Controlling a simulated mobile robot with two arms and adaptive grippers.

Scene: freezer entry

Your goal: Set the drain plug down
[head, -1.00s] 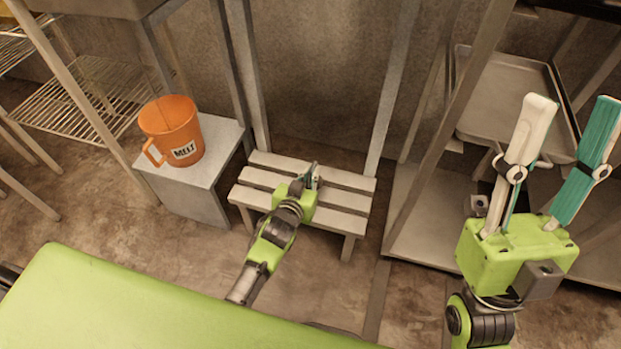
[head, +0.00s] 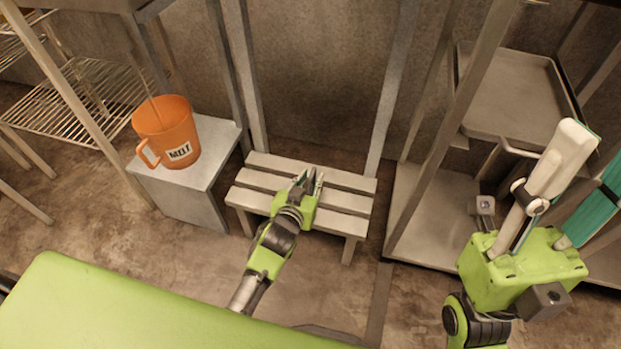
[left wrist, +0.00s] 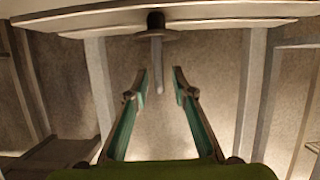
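My left gripper (head: 309,176) is low over the slatted bench (head: 344,200) in the head view. A dark round fitting with a flat disc (left wrist: 156,34) hangs under a pale edge at the top of that view, with a thin grey rod (left wrist: 158,68) reaching down behind the gap between the fingertips. I cannot tell whether the fitting or rod is the drain plug. My right gripper (head: 592,155) is open at the right, raised, with no object visible in it.
An orange jug (head: 164,130) labelled MELT stands on a grey box (head: 209,150) left of the bench. A wire shelf (head: 75,105) is at far left. A shelf unit with a tray (head: 512,100) stands at right. Metal posts rise behind the bench on either side.

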